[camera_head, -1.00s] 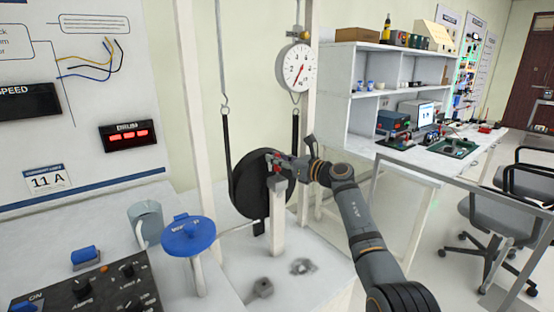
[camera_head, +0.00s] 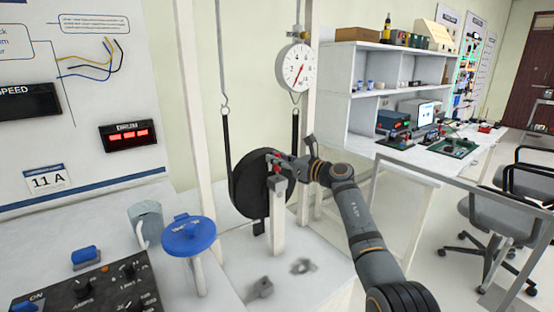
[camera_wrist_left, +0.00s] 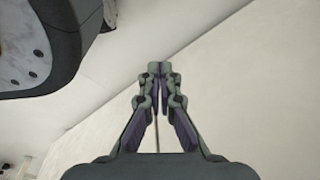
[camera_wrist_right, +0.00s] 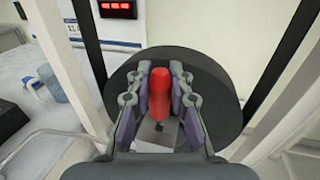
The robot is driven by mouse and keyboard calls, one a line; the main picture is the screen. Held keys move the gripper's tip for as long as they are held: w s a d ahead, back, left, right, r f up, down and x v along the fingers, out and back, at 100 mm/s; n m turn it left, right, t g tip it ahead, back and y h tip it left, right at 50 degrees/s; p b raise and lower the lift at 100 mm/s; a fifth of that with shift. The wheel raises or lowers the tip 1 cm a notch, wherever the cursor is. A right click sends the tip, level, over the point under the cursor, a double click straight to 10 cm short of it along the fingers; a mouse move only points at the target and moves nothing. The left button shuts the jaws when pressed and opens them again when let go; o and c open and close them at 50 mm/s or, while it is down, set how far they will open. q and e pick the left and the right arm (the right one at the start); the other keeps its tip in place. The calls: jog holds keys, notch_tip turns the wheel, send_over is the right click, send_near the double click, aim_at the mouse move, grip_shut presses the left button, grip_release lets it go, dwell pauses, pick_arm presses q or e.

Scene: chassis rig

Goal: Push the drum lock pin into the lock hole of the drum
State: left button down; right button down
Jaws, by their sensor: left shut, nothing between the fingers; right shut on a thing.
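The black drum (camera_head: 249,187) hangs upright on the belt, behind a white post (camera_head: 278,222). My right gripper (camera_head: 277,160) is at the drum's front face, at the top of the post. In the right wrist view my right gripper (camera_wrist_right: 160,95) is shut on the red drum lock pin (camera_wrist_right: 160,92), with the drum (camera_wrist_right: 220,95) right behind it. The pin's far end and the lock hole are hidden. A bit of red pin (camera_head: 277,169) shows at the fingers in the head view. My left gripper (camera_wrist_left: 157,68) is shut and empty over a pale surface.
A blue round-topped stand (camera_head: 188,236) and a grey mug (camera_head: 146,222) are left of the drum. A dial gauge (camera_head: 296,68) hangs above it. Small grey parts (camera_head: 262,287) lie on the white base. White frame uprights (camera_head: 204,110) flank the drum.

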aim_at(277, 153)
jog(key=shift+f+b, duration=1)
jog(key=shift+f, duration=0.5)
jog(key=c, duration=1.1)
grip_release()
jog(key=shift+c, duration=0.2)
jog(key=shift+r, duration=0.1)
notch_tip(277, 153, up, 10)
